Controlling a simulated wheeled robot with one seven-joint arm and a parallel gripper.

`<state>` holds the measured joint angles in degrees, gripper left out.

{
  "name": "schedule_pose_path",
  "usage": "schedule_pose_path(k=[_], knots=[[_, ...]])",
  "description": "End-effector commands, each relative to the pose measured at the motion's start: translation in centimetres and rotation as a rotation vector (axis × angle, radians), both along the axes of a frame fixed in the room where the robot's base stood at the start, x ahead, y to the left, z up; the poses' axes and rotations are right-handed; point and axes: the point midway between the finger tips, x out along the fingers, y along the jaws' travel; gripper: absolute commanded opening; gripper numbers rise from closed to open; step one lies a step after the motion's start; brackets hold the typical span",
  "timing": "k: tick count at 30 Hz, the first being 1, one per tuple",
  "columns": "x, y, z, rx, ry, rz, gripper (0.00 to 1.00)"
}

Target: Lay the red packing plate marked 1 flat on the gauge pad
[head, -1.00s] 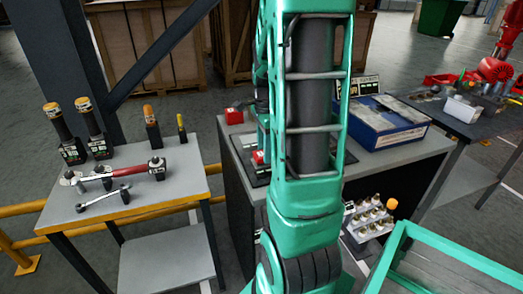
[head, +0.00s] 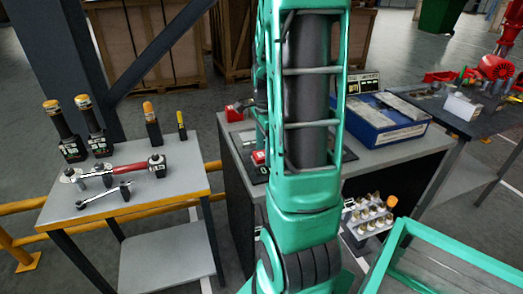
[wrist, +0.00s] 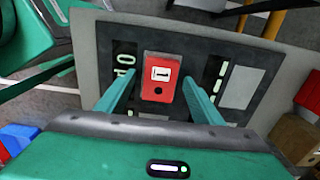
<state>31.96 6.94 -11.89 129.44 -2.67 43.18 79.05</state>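The red packing plate marked 1 (wrist: 159,79) shows in the wrist view, over a dark board (wrist: 101,68) on the grey bench top. Its label faces my camera. My gripper (wrist: 159,80) is open, with one teal finger on each side of the plate and a visible gap on both sides. I cannot tell how far the fingertips are above the board. In the head view my arm hides the gripper and much of the board; a red piece (head: 258,157) shows beside the arm. A pale grey square (wrist: 243,88) lies on the board, right of the plate; I cannot tell whether it is the gauge pad.
Another red block (head: 234,113) sits at the bench's back left. A blue box (head: 385,122) stands on the bench to the right of my arm. A side table (head: 130,190) with tools is at the left. A green-framed cart (head: 440,260) is at lower right.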

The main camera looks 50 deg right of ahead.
Motion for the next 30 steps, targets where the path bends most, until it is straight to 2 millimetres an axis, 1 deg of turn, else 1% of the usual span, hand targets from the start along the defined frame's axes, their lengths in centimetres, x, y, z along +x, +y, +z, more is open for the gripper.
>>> schedule_pose_path(k=[5,8,11,21,25,30], knots=[[0.0,0.0,0.0,0.001,0.001,0.000,0.61],[0.0,0.0,0.6,0.000,0.000,0.000,0.61],[0.1,0.0,1.8,-0.001,-0.002,0.001,0.61],[0.1,0.0,8.0,-0.002,-0.002,0.000,0.61],[0.2,0.0,9.6,-0.001,0.000,0.000,0.61],[0.1,0.0,10.6,-0.001,0.001,0.000,0.61]])
